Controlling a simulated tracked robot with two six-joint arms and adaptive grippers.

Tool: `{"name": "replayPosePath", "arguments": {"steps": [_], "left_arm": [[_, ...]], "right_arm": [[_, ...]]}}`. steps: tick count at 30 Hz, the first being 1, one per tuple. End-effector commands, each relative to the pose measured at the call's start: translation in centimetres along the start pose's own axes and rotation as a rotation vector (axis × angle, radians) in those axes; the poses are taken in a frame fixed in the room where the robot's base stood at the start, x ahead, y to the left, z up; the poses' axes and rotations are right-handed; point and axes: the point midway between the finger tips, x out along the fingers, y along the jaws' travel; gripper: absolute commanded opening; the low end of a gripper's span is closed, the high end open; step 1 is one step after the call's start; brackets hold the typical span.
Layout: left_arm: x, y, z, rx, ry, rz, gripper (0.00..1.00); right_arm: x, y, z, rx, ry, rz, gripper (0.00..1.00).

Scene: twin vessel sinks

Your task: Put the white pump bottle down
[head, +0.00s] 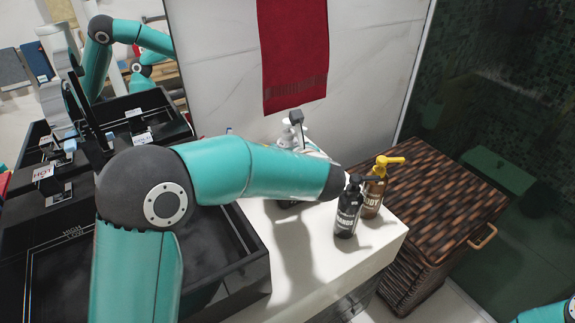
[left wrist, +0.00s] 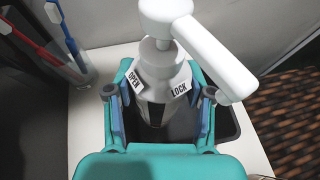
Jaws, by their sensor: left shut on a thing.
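The white pump bottle (left wrist: 163,70) stands out in the left wrist view, its white pump head and spout pointing to the lower right and OPEN and LOCK tags on its collar. My left gripper (left wrist: 160,108) is shut on it, with one finger on each side below the collar. A dark tray (left wrist: 228,128) shows beneath and around the bottle; I cannot tell whether the bottle touches it. In the head view my left forearm hides most of the gripper and bottle above the white counter (head: 320,268). My right gripper is out of view.
A black pump bottle (head: 347,212) and a brown bottle with a yellow pump (head: 373,190) stand on the counter's right end. A black vessel sink (head: 240,285) is to the left. Toothbrushes (left wrist: 70,42) stand beside the tray. A woven hamper (head: 440,205) is at right.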

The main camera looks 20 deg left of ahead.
Motion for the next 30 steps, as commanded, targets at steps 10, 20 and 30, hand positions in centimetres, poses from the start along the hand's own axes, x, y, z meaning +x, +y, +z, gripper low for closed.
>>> {"name": "replayPosePath", "arguments": {"steps": [10, 20, 30], "left_arm": [[1.4, -0.1, -3.3, 0.003, -0.002, 0.0, 0.0], [1.8, -0.2, -4.3, -0.001, -0.004, -0.003, 0.0], [1.8, -0.2, -4.5, 0.001, -0.001, -0.004, 0.79]], "right_arm": [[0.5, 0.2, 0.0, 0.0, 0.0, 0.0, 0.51], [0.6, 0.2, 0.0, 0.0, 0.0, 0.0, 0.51], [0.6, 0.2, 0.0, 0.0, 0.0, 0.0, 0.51]]}}
